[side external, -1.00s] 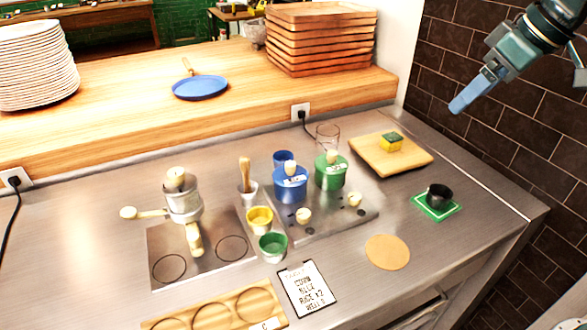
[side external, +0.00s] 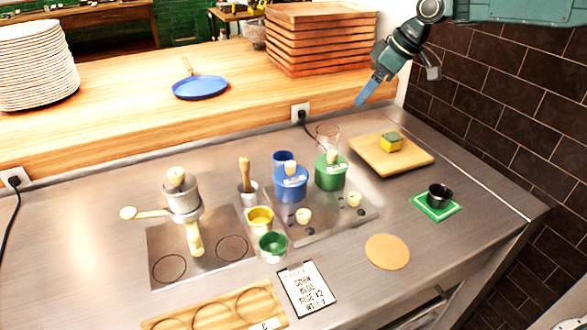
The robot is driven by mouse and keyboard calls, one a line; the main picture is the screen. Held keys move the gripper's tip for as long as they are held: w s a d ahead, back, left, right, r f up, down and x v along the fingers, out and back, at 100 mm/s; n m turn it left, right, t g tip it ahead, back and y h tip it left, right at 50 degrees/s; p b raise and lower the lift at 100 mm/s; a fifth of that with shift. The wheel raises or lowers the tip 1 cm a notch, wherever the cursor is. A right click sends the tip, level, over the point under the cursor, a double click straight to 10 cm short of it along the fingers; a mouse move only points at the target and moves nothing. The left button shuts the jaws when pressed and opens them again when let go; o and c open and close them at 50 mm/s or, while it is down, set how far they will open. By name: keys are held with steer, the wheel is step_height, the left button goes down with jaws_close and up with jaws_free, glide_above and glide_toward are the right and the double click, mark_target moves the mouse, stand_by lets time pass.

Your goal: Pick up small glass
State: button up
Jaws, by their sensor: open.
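A clear glass (side external: 328,136) stands upright on the steel counter behind the green lidded pot, whose body hides part of its base. It is the only clear glass I can make out. My gripper (side external: 366,97) is in the air above and to the right of the glass, with its blue fingers pointing down and to the left. It is open and empty, apart from everything on the counter.
The green pot (side external: 330,172) and blue pot (side external: 290,184) stand close in front of the glass. A wooden board (side external: 410,160) with a sponge (side external: 391,142) lies to its right. Stacked wooden trays (side external: 318,40) stand on the raised shelf behind.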

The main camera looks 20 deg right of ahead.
steer(key=n, duration=0.1)
glide_toward(324, 139)
steer(key=w+d+r, duration=0.1)
steer(key=w+d, duration=0.1)
steer(key=d, duration=0.1)
steer(key=shift+s+d+y, duration=0.15)
steer(key=shift+d+y, duration=0.1)
steer(key=shift+y, duration=0.05)
steer(key=shift+x, duration=4.3)
steer(key=shift+s+x, duration=0.2)
steer(key=shift+x, duration=2.35)
steer(key=shift+f, duration=0.1)
steer(key=c, duration=1.1)
steer(key=shift+c, duration=0.2)
